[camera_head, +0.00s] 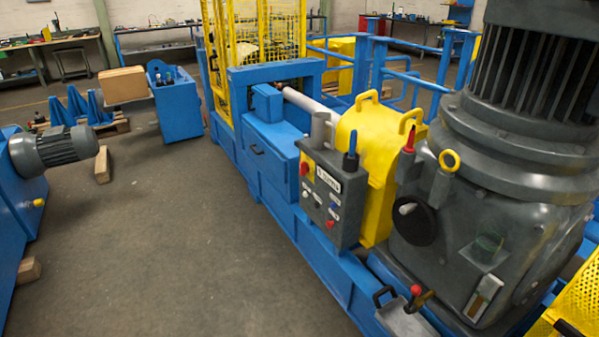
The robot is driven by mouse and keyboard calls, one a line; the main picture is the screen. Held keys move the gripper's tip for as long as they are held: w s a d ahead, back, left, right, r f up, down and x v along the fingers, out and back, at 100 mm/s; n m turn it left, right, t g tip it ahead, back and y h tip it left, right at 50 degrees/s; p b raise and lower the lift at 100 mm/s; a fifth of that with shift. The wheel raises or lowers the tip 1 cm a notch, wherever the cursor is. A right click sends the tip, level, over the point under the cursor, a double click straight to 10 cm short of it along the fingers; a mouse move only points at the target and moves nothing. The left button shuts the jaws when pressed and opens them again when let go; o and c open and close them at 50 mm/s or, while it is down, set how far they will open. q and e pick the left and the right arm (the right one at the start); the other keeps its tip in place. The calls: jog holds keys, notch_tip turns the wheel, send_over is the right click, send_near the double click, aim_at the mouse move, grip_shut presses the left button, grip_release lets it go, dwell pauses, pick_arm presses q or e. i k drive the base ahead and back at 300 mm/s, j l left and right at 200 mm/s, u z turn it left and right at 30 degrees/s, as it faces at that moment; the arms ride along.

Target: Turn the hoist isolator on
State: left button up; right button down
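No part is marked readably as the hoist isolator, so I cannot tell which one it is. A grey control box (329,199) stands at the front of the blue machine frame, with a white label too small to read, red buttons and small switches. A blue-handled lever (350,162) stands up at its top right. A black round disc with a pale knob (413,221) sits on the side of the large grey motor housing (508,205). A small red-topped lever (417,292) is low in front of the housing. Neither of my grippers is in view.
A yellow guard (368,150) with loop handles stands behind the control box. A blue machine with a grey motor (55,149) is at the left, with wooden blocks near it. Grey floor (185,240) between the machines is clear. A blue cabinet (178,108) stands farther back.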

aim_at(304, 167)
jog(key=i+j+z, duration=0.15)
jog(key=z, duration=0.7)
jog(key=i+j+z, duration=0.2)
jog(key=j+z, duration=0.15)
jog(key=j, duration=0.25)
jog(key=i+j+z, duration=0.1)
jog(key=j+z, duration=0.2)
jog(key=j, duration=0.3)
jog(key=j+z, duration=0.35)
jog(key=j, duration=0.3)
jog(key=i, duration=0.05)
